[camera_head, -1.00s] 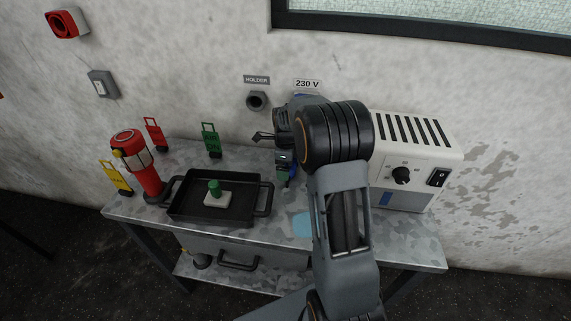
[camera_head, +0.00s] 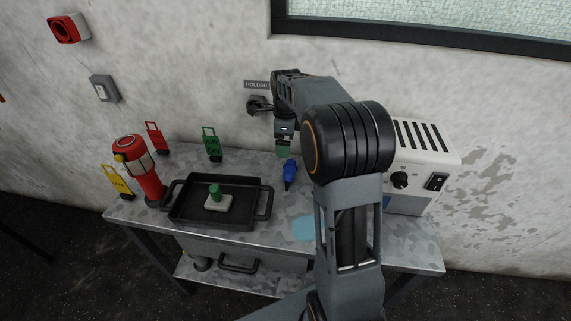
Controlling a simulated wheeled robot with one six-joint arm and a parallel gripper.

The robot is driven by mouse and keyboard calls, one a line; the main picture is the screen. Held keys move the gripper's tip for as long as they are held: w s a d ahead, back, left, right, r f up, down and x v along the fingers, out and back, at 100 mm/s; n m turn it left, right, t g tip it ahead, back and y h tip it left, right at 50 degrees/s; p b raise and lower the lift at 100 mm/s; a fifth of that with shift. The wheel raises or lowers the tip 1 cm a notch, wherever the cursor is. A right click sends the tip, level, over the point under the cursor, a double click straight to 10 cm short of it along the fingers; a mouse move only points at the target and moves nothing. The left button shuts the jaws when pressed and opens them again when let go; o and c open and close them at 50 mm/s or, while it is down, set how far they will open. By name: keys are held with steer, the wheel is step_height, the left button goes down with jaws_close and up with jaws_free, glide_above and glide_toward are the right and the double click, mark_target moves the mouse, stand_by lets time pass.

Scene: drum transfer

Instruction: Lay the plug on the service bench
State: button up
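The holder (camera_head: 257,104) is on the wall behind, partly covered by a dark part of my arm. The 230 V label and the wall around it are hidden by my arm.
The black tray (camera_head: 176,211) holds a pale block with a green knob. A red lamp (camera_head: 148,180) and yellow, red and green tags stand at the left and back. A white box with a dial (camera_head: 425,165) stands at the right. A light blue patch (camera_head: 304,227) marks the front bench.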

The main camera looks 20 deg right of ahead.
steer(key=s+a+n+t, duration=0.1)
steer(key=s+a+n, duration=0.2)
steer(key=s+n, duration=0.4)
steer(key=s+a+f+n+t, duration=0.1)
steer(key=s+a+n, duration=0.2)
steer(key=s+n, duration=0.4)
steer(key=s+a+n, duration=0.3)
steer(key=s+n, duration=0.4)
steer(key=n, duration=0.3)
steer(key=shift+s+a+f+t, duration=0.15)
steer(key=shift+s+a+t, duration=0.1)
steer(key=shift+a+t, duration=0.15)
step_height(320, 180, up, 8)
steer(key=p, duration=0.6)
steer(key=shift+s+t+p, duration=0.15)
steer(key=shift+t+p, duration=0.15)
steer(key=shift+p, duration=0.05)
